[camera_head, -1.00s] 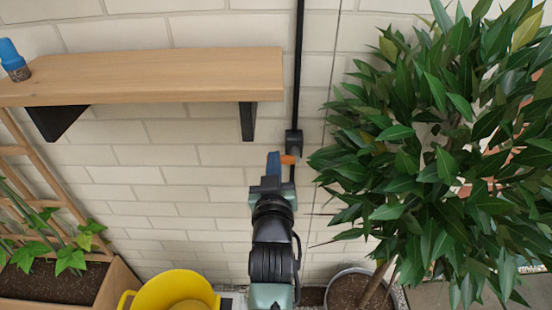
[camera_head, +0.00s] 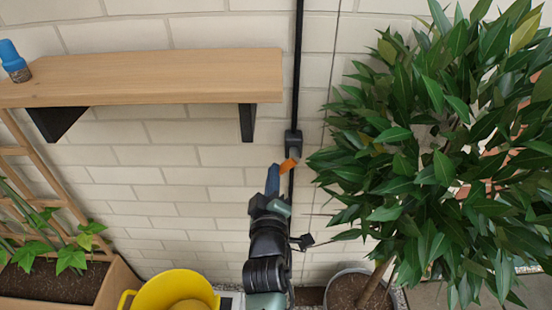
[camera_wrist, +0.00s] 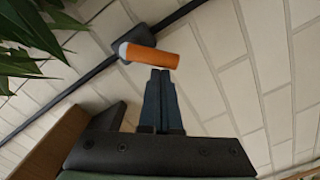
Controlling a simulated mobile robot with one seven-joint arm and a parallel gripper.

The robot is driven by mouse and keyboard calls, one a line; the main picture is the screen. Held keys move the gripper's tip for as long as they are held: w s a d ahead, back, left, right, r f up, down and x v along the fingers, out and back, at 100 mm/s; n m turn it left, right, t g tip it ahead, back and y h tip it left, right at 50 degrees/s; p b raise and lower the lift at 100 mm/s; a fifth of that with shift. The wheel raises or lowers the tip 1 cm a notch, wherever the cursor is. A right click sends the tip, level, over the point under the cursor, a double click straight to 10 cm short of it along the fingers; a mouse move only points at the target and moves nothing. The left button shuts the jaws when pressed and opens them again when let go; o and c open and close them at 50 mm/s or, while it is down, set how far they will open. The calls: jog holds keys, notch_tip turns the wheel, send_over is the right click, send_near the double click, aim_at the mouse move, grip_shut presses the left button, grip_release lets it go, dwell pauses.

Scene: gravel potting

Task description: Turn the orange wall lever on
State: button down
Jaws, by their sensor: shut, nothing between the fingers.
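The orange lever (camera_head: 287,165) sits on a dark box (camera_head: 293,138) on the black wall pipe, right of the shelf. In the head view it slants down to the left from the box. In the wrist view the orange lever (camera_wrist: 152,56) has a pale end by the dark box (camera_wrist: 136,36). My gripper (camera_head: 273,170) is shut and empty, its blue fingers pointing up just left of and below the lever. In the wrist view the fingertips of my gripper (camera_wrist: 160,72) lie right at the lever's lower edge; I cannot tell whether they touch.
A wooden shelf (camera_head: 170,75) on black brackets is at upper left, with a blue-capped bottle (camera_head: 14,62) on it. A leafy potted tree (camera_head: 430,150) stands close on the right. A yellow bucket (camera_head: 172,292) and a wooden planter (camera_head: 80,285) are below left.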

jog(key=shift+d+f+n+p, duration=0.15)
jog(key=shift+d+f+n, duration=0.3)
jog(key=shift+n, duration=0.8)
jog(key=shift+d+f+n+p, duration=0.15)
jog(key=shift+d+f+n, duration=0.2)
jog(key=shift+n, duration=0.95)
jog(key=shift+d+f+n+p, duration=0.15)
jog(key=shift+d+f+n, duration=0.3)
jog(key=shift+n, duration=0.8)
jog(key=shift+a, duration=0.2)
